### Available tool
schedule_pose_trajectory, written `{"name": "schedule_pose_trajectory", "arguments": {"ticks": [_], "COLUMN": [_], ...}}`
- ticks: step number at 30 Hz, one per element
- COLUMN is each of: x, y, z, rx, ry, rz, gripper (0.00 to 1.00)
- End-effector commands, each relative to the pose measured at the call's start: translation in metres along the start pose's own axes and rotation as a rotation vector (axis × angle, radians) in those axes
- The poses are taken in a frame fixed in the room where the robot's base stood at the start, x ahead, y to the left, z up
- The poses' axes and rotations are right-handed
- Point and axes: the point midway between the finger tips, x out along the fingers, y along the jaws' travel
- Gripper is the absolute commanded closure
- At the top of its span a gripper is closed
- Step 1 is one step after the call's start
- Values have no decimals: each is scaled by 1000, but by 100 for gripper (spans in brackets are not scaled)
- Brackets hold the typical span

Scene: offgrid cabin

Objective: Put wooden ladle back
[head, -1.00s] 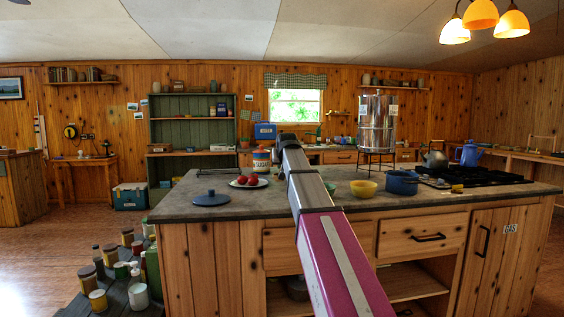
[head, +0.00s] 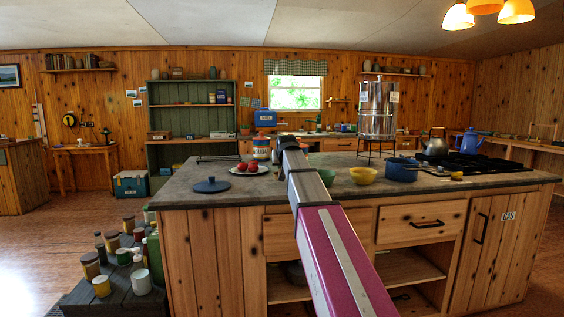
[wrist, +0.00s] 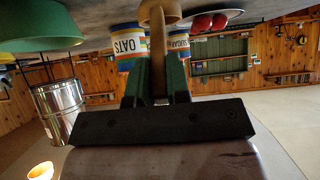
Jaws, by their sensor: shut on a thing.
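In the wrist view, which is upside down, my gripper (wrist: 157,66) is shut on the handle of the wooden ladle (wrist: 158,35). The handle runs between the two dark green fingers. The ladle's rounded wooden end shows at the picture's top edge, partly cut off. In the head view my own arm reaches over the kitchen island (head: 225,190) and hides the gripper and the ladle. I cannot tell whether the ladle touches anything.
On the island are a blue lid (head: 211,185), a plate of tomatoes (head: 248,169), a yellow bowl (head: 363,175), a blue pot (head: 401,170), a metal urn (head: 378,108) and a stove (head: 480,166). An oats canister (wrist: 125,44) and green bowl (wrist: 38,28) show in the wrist view.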

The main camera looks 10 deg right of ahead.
Motion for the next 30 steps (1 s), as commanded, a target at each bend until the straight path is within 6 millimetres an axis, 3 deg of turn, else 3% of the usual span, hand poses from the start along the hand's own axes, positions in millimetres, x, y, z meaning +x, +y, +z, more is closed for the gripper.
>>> {"name": "schedule_pose_trajectory", "arguments": {"ticks": [15,30], "x": [16,19], "y": [0,0], "z": [22,24], "rx": [0,0], "ry": [0,1], "rz": [0,0], "gripper": [100,100]}}
